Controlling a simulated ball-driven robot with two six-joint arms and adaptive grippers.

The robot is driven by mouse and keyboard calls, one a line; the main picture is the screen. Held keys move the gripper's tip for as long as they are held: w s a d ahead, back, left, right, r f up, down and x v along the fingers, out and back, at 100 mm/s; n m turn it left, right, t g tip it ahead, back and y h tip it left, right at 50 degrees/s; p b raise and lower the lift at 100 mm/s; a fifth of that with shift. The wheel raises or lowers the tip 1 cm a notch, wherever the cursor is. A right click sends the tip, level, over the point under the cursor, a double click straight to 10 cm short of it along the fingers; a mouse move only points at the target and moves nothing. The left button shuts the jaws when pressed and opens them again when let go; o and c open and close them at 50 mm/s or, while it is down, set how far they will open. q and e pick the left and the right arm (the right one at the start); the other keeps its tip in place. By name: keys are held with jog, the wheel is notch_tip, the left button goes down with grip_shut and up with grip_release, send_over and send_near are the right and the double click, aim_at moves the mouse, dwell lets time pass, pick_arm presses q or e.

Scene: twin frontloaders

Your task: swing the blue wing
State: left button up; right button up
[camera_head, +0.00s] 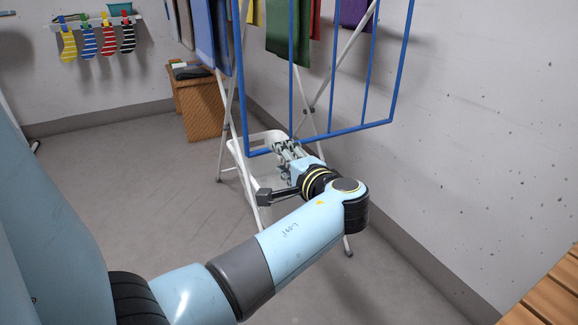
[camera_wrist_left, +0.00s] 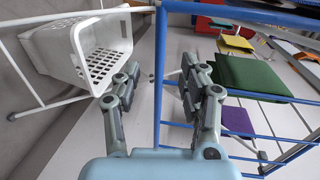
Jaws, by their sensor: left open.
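The blue wing (camera_head: 403,60) is a blue tube frame with inner bars on the drying rack, and it hangs out in front of the rack's white legs. My left gripper (camera_head: 287,147) is at its lower bar, toward the wing's left part. In the left wrist view the gripper (camera_wrist_left: 163,82) is open, with one finger on each side of a blue bar (camera_wrist_left: 159,55) of the wing. Whether the fingers touch the bar I cannot tell. My right gripper is not in view.
Cloths hang on the rack, among them a green one (camera_head: 288,35) and a purple one (camera_head: 356,14). A white basket (camera_wrist_left: 70,45) is beside the rack's legs. A wicker hamper (camera_head: 203,108) stands behind left. A wooden slatted surface (camera_head: 548,300) is at front right. The left floor is clear.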

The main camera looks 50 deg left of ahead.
pick_arm(q)
jog(key=x, duration=0.6)
jog(key=shift+a+b, duration=0.25)
jog(key=shift+b, duration=0.2)
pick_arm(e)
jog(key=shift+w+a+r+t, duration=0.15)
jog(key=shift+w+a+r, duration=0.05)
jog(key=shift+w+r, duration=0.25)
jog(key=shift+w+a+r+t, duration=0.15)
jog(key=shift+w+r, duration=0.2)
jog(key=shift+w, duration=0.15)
pick_arm(q)
jog(key=shift+w+f, duration=0.1)
grip_shut()
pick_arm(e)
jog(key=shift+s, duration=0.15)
pick_arm(q)
jog(key=f+p+v, duration=0.1)
jog(key=v, duration=0.5)
jog(key=shift+d+r, duration=0.15)
jog(key=shift+r, duration=0.15)
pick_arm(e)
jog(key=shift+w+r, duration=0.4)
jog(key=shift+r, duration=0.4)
pick_arm(q)
jog(key=shift+d, duration=0.1)
